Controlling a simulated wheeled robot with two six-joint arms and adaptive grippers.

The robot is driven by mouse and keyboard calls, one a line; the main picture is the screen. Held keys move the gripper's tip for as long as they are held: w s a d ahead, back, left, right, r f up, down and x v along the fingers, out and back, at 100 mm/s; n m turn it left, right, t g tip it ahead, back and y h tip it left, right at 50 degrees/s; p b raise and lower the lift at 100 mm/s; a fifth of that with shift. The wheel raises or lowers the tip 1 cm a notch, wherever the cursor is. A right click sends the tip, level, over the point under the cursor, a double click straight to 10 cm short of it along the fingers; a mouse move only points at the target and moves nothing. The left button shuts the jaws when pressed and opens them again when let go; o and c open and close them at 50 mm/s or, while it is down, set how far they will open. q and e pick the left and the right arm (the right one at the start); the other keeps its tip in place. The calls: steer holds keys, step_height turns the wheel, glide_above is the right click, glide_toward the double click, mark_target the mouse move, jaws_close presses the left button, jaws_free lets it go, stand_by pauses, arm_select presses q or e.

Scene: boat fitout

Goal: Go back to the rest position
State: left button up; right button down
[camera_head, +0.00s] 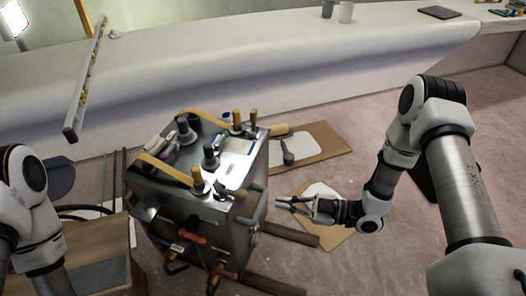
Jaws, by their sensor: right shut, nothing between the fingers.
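My right gripper (286,203) is at the end of the arm coming in from the right. It points left, close to the right side of a metal tool cabinet (205,222), and its fingers hold nothing. Whether it touches the cabinet I cannot tell. My left arm shows only in part at the left edge, and its gripper is not in view.
The cabinet top carries several tools and yellow straps. Cardboard sheets (322,150) and dark planks (290,232) lie on the floor to its right. A box (100,250) stands at left. Behind runs a long white bench (250,55) with a spirit level (85,80) against it.

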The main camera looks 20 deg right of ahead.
steer(key=s+a+f+m+g+h, duration=0.1)
steer(key=s+a+f+m+h, duration=0.2)
steer(key=f, duration=0.2)
steer(key=s+a+f+m+g+h, duration=0.2)
steer(key=s+a+f+m+h, duration=0.15)
steer(key=f, duration=0.25)
steer(key=s+d+f+m+g+h, duration=0.3)
steer(key=s+d+m+h, duration=0.25)
steer(key=s, duration=0.25)
steer(key=s+d+f+m+g+h, duration=0.3)
steer(key=s+d+m+h, duration=0.15)
steer(key=s+d, duration=0.3)
step_height(320, 180, up, 18)
steer(key=a+p, duration=0.1)
steer(key=p, duration=1.6)
steer(key=shift+w+y, duration=0.2)
steer(key=shift+y, duration=0.25)
